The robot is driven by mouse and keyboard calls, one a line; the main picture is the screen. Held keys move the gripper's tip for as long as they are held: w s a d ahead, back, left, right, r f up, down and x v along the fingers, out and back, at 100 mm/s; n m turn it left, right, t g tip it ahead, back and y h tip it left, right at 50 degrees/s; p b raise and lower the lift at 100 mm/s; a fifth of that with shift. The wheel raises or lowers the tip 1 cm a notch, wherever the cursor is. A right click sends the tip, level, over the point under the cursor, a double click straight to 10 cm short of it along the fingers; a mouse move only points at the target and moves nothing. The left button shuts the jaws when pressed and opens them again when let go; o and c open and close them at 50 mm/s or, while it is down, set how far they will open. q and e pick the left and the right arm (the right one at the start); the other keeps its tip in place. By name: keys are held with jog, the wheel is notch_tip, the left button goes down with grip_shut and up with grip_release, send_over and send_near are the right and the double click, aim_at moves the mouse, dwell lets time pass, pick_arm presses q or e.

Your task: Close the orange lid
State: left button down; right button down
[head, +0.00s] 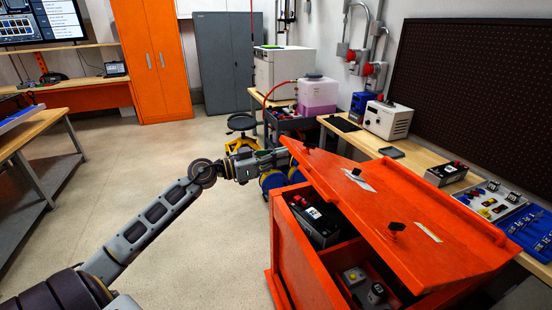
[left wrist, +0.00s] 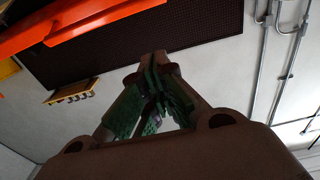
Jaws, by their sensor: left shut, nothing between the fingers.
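The orange lid (head: 395,205) sits tilted over an orange chest (head: 300,262), with a gap open along its left side. Small black knobs and pale labels are on the lid. Through the gap I see a black battery-like case (head: 318,222) and smaller parts inside. My left gripper (head: 286,155) is shut and empty at the lid's far left corner; I cannot tell whether it touches. In the left wrist view its fingertips (left wrist: 154,58) meet, and an orange panel, seemingly the lid (left wrist: 75,25), shows at upper left. My right gripper is out of view.
A workbench (head: 350,133) with a white power unit (head: 387,120) and blue trays (head: 528,228) runs behind and right of the chest. A cart with a pink-filled container (head: 317,96) and a stool (head: 241,123) stand beyond. The floor at left is clear.

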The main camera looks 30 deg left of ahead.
pick_arm(q)
jog(key=x, duration=0.2)
jog(key=p, duration=0.1)
send_over(302, 171)
jog(key=shift+r, duration=0.15)
jog(key=shift+s+a+f+b, duration=0.1)
jog(key=shift+s+f+b, duration=0.05)
jog(key=shift+f, duration=0.5)
jog(key=shift+s+a+f+b, duration=0.15)
jog(key=shift+f+b, duration=0.05)
jog(key=shift+f, duration=0.45)
jog(key=shift+s+a+f+b, duration=0.1)
jog(key=shift+s+f+b, duration=0.05)
jog(key=shift+f, duration=0.55)
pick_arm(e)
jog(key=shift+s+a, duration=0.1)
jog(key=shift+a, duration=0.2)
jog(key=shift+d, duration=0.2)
